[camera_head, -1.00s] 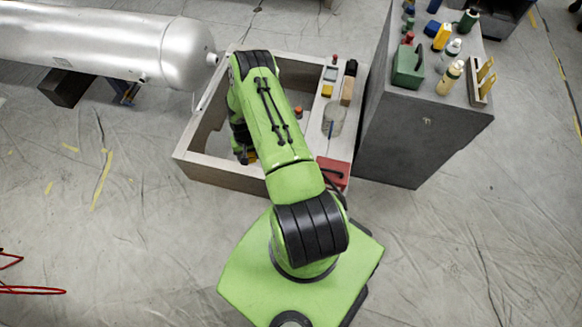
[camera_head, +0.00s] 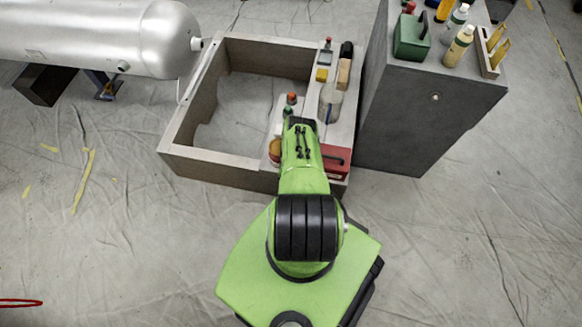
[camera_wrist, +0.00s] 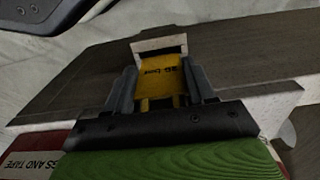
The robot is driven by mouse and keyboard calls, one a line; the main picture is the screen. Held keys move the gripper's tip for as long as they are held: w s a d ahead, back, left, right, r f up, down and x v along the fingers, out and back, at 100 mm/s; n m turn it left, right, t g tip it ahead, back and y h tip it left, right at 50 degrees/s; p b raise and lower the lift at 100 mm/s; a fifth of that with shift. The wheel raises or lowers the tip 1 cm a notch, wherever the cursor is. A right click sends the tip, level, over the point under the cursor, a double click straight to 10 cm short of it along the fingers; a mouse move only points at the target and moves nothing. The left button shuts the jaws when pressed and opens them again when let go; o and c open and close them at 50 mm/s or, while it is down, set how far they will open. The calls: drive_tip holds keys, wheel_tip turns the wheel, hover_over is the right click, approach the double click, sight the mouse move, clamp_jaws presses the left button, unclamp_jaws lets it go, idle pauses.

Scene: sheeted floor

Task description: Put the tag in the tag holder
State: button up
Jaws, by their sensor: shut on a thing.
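In the wrist view my gripper (camera_wrist: 160,90) is shut on a yellow tag (camera_wrist: 160,78) with dark lettering on it. The tag sits between the two dark fingers, and a pale piece shows at its far end. In the head view my arm hides the gripper and the held tag. A pale holder (camera_head: 484,51) with upright yellow tags (camera_head: 501,51) stands on top of the grey cabinet (camera_head: 432,112), at the right. I take it to be the tag holder. My gripper is well to the left of it and apart from it.
A wooden box frame (camera_head: 178,150) stands left of the cabinet. Its right ledge holds a red case (camera_head: 336,158), a clear jar (camera_head: 331,102) and small items. A green container (camera_head: 411,38) and bottles (camera_head: 459,46) crowd the cabinet top. A silver tank (camera_head: 95,38) lies at the upper left.

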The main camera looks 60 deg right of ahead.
wheel_tip(320, 180, down, 4)
drive_tip(key=shift+r+b, duration=0.2)
drive_tip(key=shift+b, duration=0.6)
drive_tip(key=o, duration=1.1)
drive_tip(key=shift+r, duration=0.15)
drive_tip(key=shift+r, duration=0.1)
wheel_tip(320, 180, up, 12)
drive_tip(key=p, duration=0.6)
drive_tip(key=shift+p, duration=0.35)
